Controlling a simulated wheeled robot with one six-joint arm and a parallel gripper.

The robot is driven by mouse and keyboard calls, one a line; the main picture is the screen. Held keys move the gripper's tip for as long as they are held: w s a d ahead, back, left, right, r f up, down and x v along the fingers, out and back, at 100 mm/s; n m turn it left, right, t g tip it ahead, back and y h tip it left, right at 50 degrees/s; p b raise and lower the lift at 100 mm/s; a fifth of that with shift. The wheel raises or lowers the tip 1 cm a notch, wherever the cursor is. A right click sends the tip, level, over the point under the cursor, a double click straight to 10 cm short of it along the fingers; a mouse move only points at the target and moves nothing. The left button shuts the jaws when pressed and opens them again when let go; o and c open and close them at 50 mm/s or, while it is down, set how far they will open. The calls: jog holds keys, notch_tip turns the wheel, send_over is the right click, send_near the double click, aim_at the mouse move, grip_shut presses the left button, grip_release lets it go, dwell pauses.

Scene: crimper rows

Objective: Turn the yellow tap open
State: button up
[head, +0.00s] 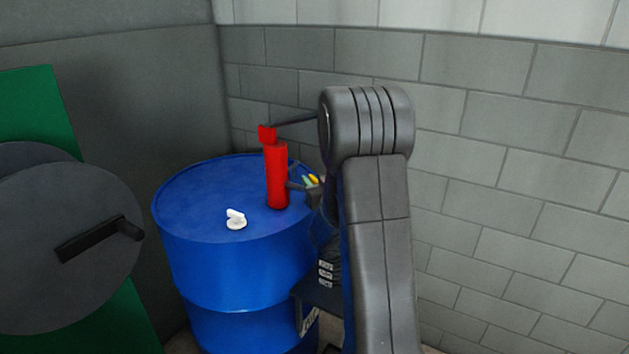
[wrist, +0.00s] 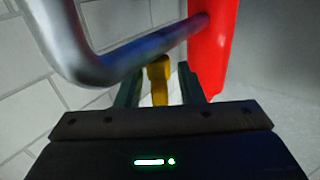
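The yellow tap (wrist: 158,72) shows in the wrist view as a short yellow handle just below a grey pipe. The pipe (wrist: 150,50) runs to a red post (wrist: 214,45). My gripper (wrist: 160,80) is open, with one green finger on each side of the yellow tap and gaps showing between. In the head view the red post (head: 277,176) stands on a blue barrel (head: 200,190). My gripper (head: 309,181) is at its right, with a small bit of the yellow tap (head: 315,179) in sight. My arm hides most of that area.
A small white fitting (head: 236,219) sits on the barrel top, left of the post. A dark disc with a black handle (head: 100,239) is at the left, in front of a green panel (head: 50,100). A block wall (head: 520,160) stands behind and to the right.

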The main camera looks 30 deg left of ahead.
grip_shut()
jog(key=shift+f+n+g+y+b, duration=0.1)
jog(key=shift+n+g+y+b, duration=0.2)
jog(key=shift+n+g+b, duration=0.15)
jog(key=shift+d+n+g+y+b, duration=0.1)
jog(key=shift+n+g+y+b, duration=0.2)
jog(key=shift+n+g+y, duration=0.65)
jog(key=n+g, duration=0.1)
jog(key=g, duration=0.1)
jog(key=n+g+y+p, duration=0.1)
jog(key=g, duration=0.2)
jog(key=shift+r+n, duration=0.2)
jog(key=shift+n, duration=0.2)
jog(key=shift+n+g+y+p, duration=0.35)
jog(key=shift+n+g+p, duration=0.35)
jog(key=shift+g, duration=0.4)
jog(key=shift+f, duration=0.1)
